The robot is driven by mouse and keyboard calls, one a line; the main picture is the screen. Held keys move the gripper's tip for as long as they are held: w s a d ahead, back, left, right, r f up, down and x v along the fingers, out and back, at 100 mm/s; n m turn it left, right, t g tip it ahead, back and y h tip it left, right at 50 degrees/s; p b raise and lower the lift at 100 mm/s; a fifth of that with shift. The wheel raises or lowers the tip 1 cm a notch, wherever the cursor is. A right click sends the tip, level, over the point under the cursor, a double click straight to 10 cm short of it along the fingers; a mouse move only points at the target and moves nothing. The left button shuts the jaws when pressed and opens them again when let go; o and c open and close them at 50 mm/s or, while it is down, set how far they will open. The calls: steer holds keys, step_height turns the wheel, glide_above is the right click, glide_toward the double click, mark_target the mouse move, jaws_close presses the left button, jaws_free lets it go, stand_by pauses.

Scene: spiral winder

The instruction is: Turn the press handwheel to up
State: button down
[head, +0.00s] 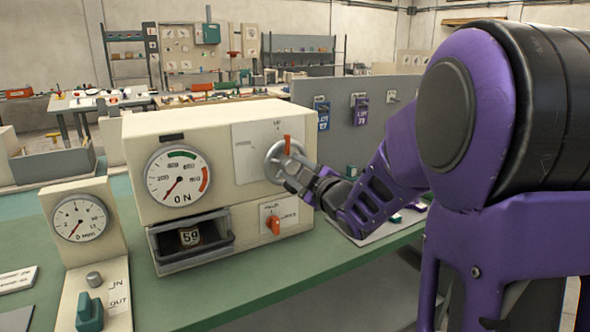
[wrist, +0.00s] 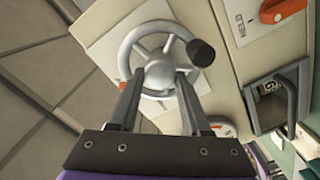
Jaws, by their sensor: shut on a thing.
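The press handwheel (head: 274,164) is a silver spoked wheel on a pale plate on the front of the cream machine (head: 225,180). It fills the upper middle of the wrist view (wrist: 126,52), with a black knob (wrist: 201,52) on its rim. My gripper (head: 292,178) is at the wheel. In the wrist view its two dark fingers (wrist: 157,82) reach to either side of the hub, shut on the wheel. In the head view an orange marker (head: 288,144) stands upright at the wheel's top.
A round gauge (head: 179,176) is at the machine's left. A smaller gauge box (head: 79,218) stands further left. The green bench (head: 260,290) is clear in front.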

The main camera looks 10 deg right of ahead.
steer(key=shift+n, duration=0.3)
steer(key=shift+c, duration=1.8)
jaws_free()
steer(key=shift+s, duration=0.1)
